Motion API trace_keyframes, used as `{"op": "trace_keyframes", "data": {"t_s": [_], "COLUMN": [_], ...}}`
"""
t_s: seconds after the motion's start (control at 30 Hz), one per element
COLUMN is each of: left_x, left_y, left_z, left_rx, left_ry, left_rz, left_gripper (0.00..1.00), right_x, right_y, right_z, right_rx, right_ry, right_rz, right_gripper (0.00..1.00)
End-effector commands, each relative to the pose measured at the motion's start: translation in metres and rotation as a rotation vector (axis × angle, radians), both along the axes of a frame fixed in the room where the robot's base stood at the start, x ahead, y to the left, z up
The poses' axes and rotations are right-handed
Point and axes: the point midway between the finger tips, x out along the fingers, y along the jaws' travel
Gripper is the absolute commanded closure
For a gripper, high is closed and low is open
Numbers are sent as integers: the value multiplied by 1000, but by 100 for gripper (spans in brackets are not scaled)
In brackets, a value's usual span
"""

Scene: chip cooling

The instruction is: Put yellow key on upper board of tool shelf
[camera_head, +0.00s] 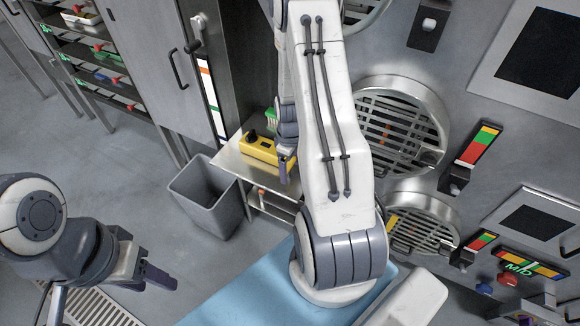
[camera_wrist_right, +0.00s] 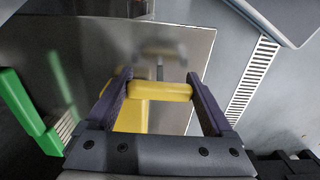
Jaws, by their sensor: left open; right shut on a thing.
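My right gripper (camera_wrist_right: 159,84) is shut on the yellow key (camera_wrist_right: 172,91), whose crossbar shows between the purple fingers; its lower part is partly hidden by the gripper. A bare metal board, the upper board of the tool shelf (camera_wrist_right: 185,45), lies beyond it in the wrist view. In the head view the tool shelf (camera_head: 228,160) stands at the centre, and my right gripper (camera_head: 284,165) is at its upper board, beside a yellow shape (camera_head: 262,150). I cannot tell whether the key touches the board. My left gripper (camera_head: 152,272) is open and empty, low at the left.
A green-handled item (camera_wrist_right: 22,108) is close to the left of my right gripper; a green brush (camera_head: 271,116) shows at the shelf's back. A grey bin (camera_head: 205,195) stands left of the shelf. A cabinet (camera_head: 150,50) is behind, and a wall with round vents (camera_head: 395,125) is at the right.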

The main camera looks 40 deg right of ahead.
Motion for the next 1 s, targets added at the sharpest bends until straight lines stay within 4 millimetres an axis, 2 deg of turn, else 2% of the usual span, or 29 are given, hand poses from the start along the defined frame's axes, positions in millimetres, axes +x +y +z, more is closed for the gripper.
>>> {"op": "trace_keyframes", "data": {"t_s": [0.17,0.2,0.43,0.57,0.67,1.0], "left_x": [0,0,0,0,0,0], "left_y": [0,0,0,0,0,0], "left_z": [-3,-2,-1,1,4,14], "left_rx": [0,0,0,0,0,0], "left_ry": [0,0,0,0,0,0], "left_rz": [0,0,0,0,0,0], "left_gripper": [50,50,50,50,50,50], "right_x": [0,0,0,0,1,1], "right_y": [0,0,0,0,0,-1], "right_z": [-4,-3,-3,5,20,93], "right_rx": [0,0,0,-1,-2,-3], "right_ry": [0,0,0,-1,-3,-4], "right_rz": [0,0,0,0,0,0], "right_gripper": [68,2,0,0,0,0]}}
